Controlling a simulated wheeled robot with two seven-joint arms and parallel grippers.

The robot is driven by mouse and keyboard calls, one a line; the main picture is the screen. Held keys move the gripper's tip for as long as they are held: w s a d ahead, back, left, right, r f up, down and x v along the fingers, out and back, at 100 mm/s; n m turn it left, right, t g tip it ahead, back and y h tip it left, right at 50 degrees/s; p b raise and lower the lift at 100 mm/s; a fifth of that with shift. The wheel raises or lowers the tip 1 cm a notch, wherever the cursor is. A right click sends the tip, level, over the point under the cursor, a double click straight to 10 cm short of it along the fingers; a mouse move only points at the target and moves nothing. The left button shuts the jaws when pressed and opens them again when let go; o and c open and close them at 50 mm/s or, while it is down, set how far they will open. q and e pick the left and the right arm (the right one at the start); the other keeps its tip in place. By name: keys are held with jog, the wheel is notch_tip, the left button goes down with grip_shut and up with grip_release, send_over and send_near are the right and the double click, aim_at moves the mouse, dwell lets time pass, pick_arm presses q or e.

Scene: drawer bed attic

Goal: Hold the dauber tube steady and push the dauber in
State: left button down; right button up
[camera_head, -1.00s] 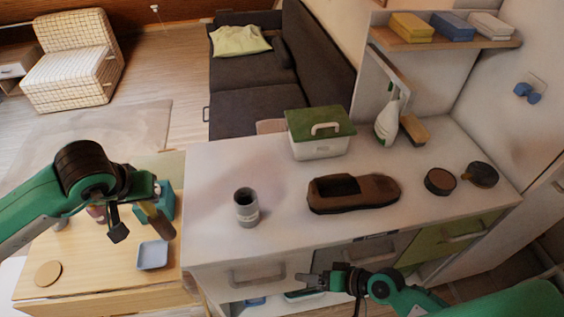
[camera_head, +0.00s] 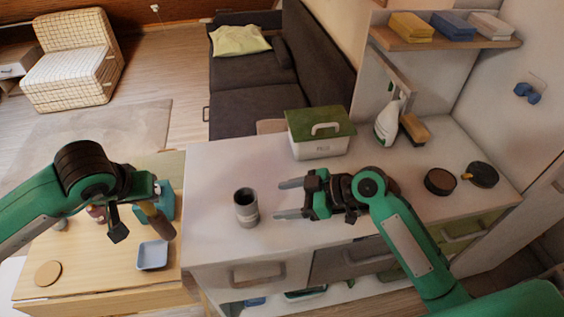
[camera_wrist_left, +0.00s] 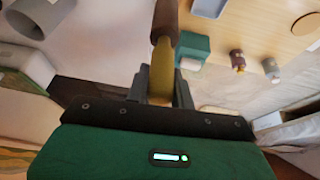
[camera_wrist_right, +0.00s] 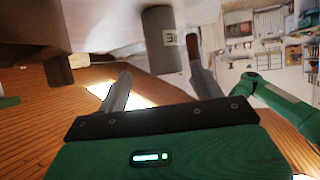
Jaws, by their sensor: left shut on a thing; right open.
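The dauber tube (camera_head: 246,208) is a grey, open-topped cylinder standing upright on the white counter near its left front edge. It also shows in the right wrist view (camera_wrist_right: 160,42). My right gripper (camera_head: 288,199) is open and empty just right of the tube, its fingers pointing at it. In the head view a small gap separates fingertips and tube. My left gripper (camera_wrist_left: 160,95) is shut on the dauber, whose tan handle (camera_wrist_left: 162,68) runs to a dark brown end (camera_wrist_left: 166,18). In the head view the dauber (camera_head: 160,222) hangs tilted over the wooden table, left of the tube.
A blue tray (camera_head: 152,256) and a round tan disc (camera_head: 47,273) lie on the wooden table (camera_head: 95,285). A green-lidded box (camera_head: 320,143), a spray bottle (camera_head: 388,122), a brush (camera_head: 413,128) and round tins (camera_head: 440,182) stand on the counter (camera_head: 215,165). The brown shoe is hidden behind my right arm.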

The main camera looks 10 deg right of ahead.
aim_at(252, 212)
jog(key=shift+a+f+g, duration=0.15)
jog(key=shift+f+g, duration=0.15)
jog(key=shift+f, duration=0.6)
jog(key=shift+a+f, duration=0.2)
jog(key=shift+f, duration=0.05)
jog(key=shift+x, duration=4.75)
jog(key=shift+d, duration=0.1)
jog(key=shift+c, duration=0.2)
jog(key=c, duration=0.6)
jog(key=o, duration=0.9)
jog(key=shift+c, duration=0.2)
